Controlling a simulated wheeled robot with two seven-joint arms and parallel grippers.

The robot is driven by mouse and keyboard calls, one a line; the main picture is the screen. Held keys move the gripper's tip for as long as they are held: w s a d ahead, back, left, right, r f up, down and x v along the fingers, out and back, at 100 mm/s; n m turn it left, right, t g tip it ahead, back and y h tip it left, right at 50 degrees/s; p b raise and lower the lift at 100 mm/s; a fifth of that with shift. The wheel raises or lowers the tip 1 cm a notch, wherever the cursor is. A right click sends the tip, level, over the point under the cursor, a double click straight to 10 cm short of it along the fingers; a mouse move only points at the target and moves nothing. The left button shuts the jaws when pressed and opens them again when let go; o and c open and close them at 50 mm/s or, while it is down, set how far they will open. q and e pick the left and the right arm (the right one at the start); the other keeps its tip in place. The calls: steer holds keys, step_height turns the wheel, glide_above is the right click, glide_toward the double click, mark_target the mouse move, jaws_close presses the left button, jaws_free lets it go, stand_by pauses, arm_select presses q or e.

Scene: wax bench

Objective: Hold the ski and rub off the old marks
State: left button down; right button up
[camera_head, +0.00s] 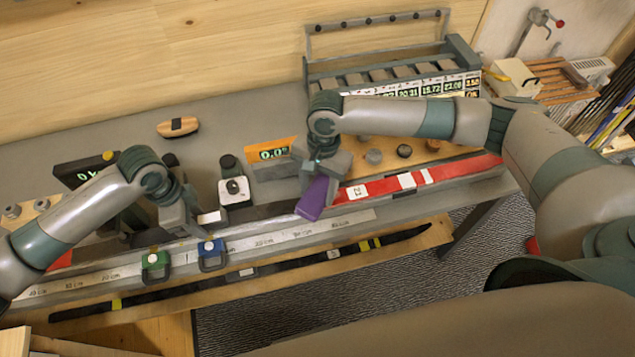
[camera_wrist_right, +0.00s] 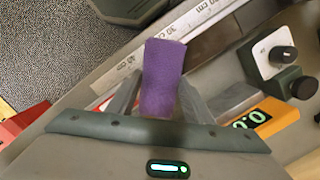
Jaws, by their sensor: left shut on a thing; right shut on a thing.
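The ski (camera_head: 465,166) lies lengthwise along the bench, red with white bands on the right and dark through the middle. My left gripper (camera_head: 190,230) is at the ski's left-middle part and is shut on it; its fingertips are partly hidden by the hand. My right gripper (camera_head: 318,182) is shut on a purple block (camera_head: 314,200), which is at the ski's dark stretch, left of the red part. In the right wrist view the purple block (camera_wrist_right: 163,75) sits between the two fingers. I cannot tell whether it touches the ski. No marks are clear.
A ruler strip (camera_head: 300,237) runs along the bench front, with a green clamp (camera_head: 155,265) and a blue clamp (camera_head: 211,254). A second dark ski (camera_head: 290,263) lies on a lower shelf. An orange display (camera_head: 272,153) and a rack (camera_head: 390,70) stand behind.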

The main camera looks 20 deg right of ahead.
steer(key=shift+d+f, duration=0.2)
steer(key=shift+d, duration=0.1)
steer(key=shift+c, duration=0.5)
steer(key=shift+d+f, duration=0.2)
steer(key=shift+d, duration=0.6)
steer(key=shift+s+d+r, duration=0.1)
steer(key=shift+d, duration=2.35)
steer(key=shift+a, duration=3.6)
steer(key=shift+r, duration=3.9)
arm_select(q)
steer(key=c, duration=1.1)
jaws_free()
